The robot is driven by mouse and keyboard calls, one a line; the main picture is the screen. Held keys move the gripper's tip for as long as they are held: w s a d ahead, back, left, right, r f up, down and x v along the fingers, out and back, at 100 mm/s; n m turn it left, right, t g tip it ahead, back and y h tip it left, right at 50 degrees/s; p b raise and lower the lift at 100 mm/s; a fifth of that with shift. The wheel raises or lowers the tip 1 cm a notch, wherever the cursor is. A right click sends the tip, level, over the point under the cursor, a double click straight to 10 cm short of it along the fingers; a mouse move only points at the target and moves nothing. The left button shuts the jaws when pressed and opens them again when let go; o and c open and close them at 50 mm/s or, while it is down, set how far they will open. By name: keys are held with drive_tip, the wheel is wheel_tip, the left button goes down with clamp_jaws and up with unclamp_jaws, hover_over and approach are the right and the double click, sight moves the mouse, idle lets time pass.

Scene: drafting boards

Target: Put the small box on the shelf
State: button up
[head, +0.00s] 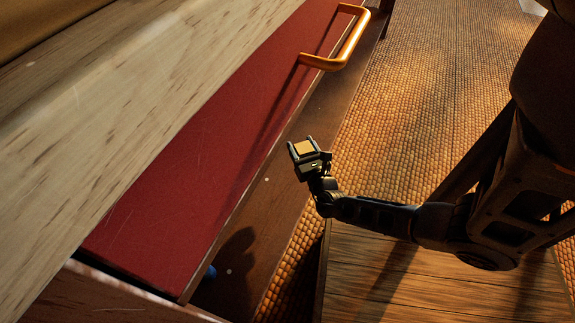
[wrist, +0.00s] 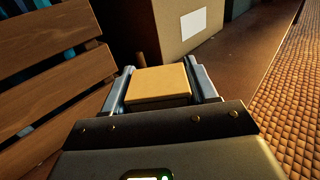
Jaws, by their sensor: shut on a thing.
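The small box (head: 304,148) is a tan block, held between the two fingers of my gripper (head: 303,146) in the head view. The wrist view also shows the small box (wrist: 158,84) between the fingers of my gripper (wrist: 160,76), with its top and one side visible. A dark brown board, which looks like the shelf (head: 262,195), runs below the red panel. My gripper appears over or beside its outer edge in the head view; the height between them is hard to tell. The shelf surface (wrist: 245,62) shows ahead and to the right in the wrist view.
A cardboard box (wrist: 180,32) with a white label stands ahead of my gripper. A slatted wooden crate (wrist: 50,75) is at left. The red panel (head: 190,165) has an orange handle (head: 345,45) sticking out, under a pale wooden top (head: 110,90). Woven matting (head: 435,90) lies at right.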

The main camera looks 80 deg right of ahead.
drive_tip(key=w+a+f, duration=0.1)
drive_tip(key=w+a, duration=0.1)
drive_tip(key=w+a+f+b, duration=0.1)
drive_tip(key=f, duration=0.1)
drive_tip(key=shift+w+a+f, duration=0.15)
drive_tip(key=shift+w+a, duration=0.2)
wheel_tip(320, 180, down, 4)
drive_tip(key=b, duration=0.3)
drive_tip(key=o, duration=1.1)
